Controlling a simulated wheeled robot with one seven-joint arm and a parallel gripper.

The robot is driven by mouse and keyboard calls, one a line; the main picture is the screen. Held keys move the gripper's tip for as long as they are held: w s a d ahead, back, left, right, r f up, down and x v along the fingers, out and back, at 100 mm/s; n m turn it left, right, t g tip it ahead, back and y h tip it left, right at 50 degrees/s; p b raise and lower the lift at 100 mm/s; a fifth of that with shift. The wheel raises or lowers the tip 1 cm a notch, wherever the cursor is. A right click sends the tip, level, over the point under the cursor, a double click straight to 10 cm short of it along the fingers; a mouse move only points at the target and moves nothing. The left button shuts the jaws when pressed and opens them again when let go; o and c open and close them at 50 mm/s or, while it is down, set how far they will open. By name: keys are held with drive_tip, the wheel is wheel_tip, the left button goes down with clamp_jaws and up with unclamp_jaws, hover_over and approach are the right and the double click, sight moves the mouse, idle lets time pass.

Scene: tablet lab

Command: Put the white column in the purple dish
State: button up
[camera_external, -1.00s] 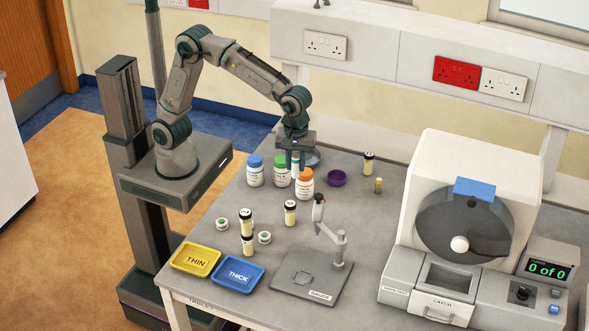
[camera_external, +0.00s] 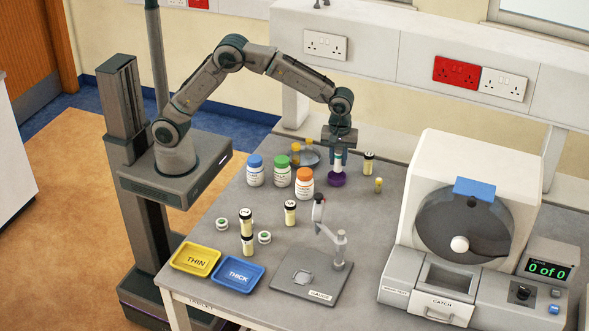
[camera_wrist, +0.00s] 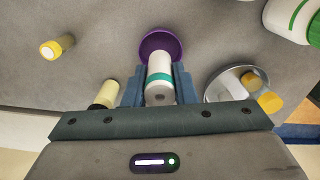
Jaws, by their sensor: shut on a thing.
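A white column (camera_wrist: 160,72) with a green band is held between the fingers of my gripper (camera_wrist: 160,88). In the external view the white column (camera_external: 338,160) hangs upright from my gripper (camera_external: 338,152), directly over the purple dish (camera_external: 337,180). The purple dish (camera_wrist: 162,41) also shows in the wrist view, just beyond the column's far end. The column's lower end is at the dish's opening in the external view; I cannot tell whether it touches the bottom.
White bottles with blue (camera_external: 255,171), green (camera_external: 281,171) and orange (camera_external: 304,183) caps stand nearby. A black-capped vial (camera_external: 368,164) and a small yellow vial (camera_external: 378,185) are on the right.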

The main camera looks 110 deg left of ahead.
sight(338, 167)
drive_tip(key=shift+f+p, duration=0.3)
drive_tip(key=shift+f, duration=1.65)
drive_tip(key=shift+f, duration=0.2)
drive_tip(key=o, duration=1)
drive_tip(key=shift+r, duration=0.2)
